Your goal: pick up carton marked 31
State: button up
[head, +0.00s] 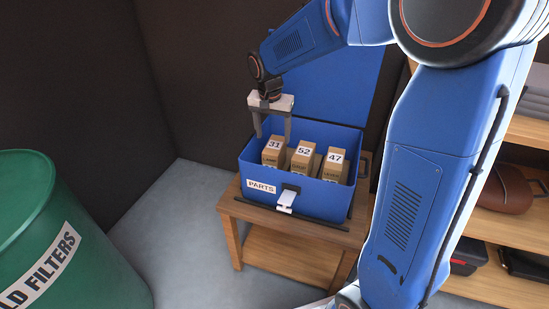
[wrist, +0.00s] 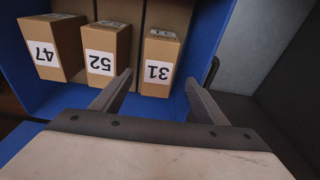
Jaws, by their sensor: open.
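The carton marked 31 (head: 273,151) is a brown box with a white label, standing leftmost of three cartons in the blue parts box (head: 326,209). In the wrist view the carton marked 31 (wrist: 160,62) appears upside down, just beyond the fingertips. My gripper (head: 272,138) is open and empty, above the box at its left end, close to the carton marked 31. In the wrist view my gripper (wrist: 159,80) has one finger on each side of the carton's line. I cannot tell whether the fingers touch it.
The carton marked 52 (head: 302,160) stands beside it, then the carton marked 47 (head: 333,165). The box has a raised blue lid behind and rests on a wooden table (head: 228,205). A green drum (head: 60,235) stands at left; shelves (head: 500,225) are at right.

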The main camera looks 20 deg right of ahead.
aim_at(275, 153)
jog(key=f, duration=0.6)
jog(key=w+d+f, duration=0.1)
jog(key=f, duration=0.3)
jog(key=c, duration=1.3)
jog(key=shift+r, duration=0.15)
